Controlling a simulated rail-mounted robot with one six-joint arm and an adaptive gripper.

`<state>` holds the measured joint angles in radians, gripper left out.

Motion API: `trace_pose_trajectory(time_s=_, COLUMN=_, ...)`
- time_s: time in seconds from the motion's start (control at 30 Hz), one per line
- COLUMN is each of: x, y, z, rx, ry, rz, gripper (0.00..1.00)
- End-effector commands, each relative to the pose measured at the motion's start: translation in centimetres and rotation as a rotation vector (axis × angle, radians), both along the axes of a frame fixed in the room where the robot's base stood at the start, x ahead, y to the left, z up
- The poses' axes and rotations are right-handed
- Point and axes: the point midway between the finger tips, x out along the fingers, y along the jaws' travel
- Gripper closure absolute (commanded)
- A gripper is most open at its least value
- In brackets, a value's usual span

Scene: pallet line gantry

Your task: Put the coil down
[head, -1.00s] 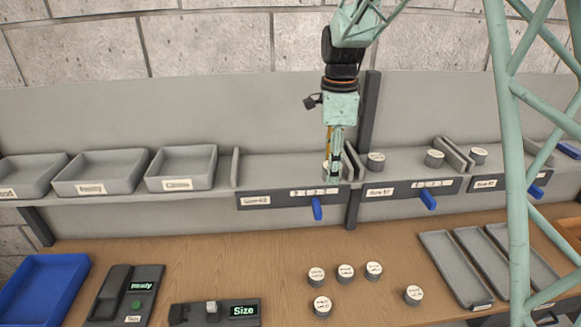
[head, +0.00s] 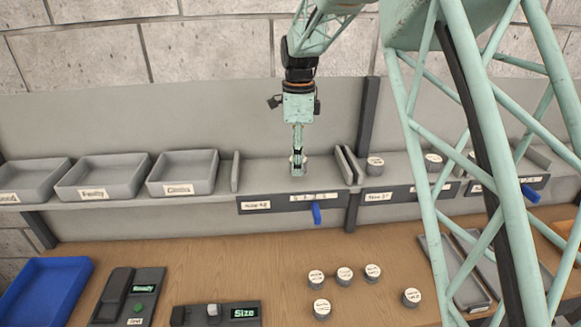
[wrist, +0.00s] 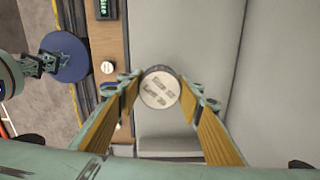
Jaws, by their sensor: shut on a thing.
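The coil (wrist: 159,88) is a small grey cylinder with a pale, lettered top. My gripper (head: 298,168) is shut on it, with one fingertip on each side in the wrist view. In the head view the gripper points straight down over the middle of a shelf bay (head: 262,174) between a low divider at the left and a pair of dividers at the right. The gripper mostly hides the coil there. It is low, close to the shelf surface; I cannot tell whether the coil touches it.
Other coils stand in the bay to the right (head: 375,162). Several labelled grey trays (head: 183,188) sit to the left. Several loose coils (head: 344,274) stand on the wooden table (head: 235,262) below. A blue lever (head: 317,214) hangs from the shelf front. The bay around the gripper looks clear.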

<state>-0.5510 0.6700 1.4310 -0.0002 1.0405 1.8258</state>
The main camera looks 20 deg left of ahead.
Motion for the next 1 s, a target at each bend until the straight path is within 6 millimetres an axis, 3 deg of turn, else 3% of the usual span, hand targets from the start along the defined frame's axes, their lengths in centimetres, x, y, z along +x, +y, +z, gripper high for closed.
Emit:
trace_pose_trajectory(time_s=0.23, x=0.8, y=1.8, z=-0.1, rx=0.0, ry=-0.001, rz=0.0, gripper=0.82)
trace_pose_trajectory(time_s=0.9, x=1.2, y=2.9, z=-0.2, rx=0.0, ry=-0.001, rz=0.001, gripper=0.82)
trace_pose_trajectory(time_s=1.0, x=1.1, y=2.8, z=-1.2, rx=-0.002, ry=0.002, rz=0.0, gripper=0.82)
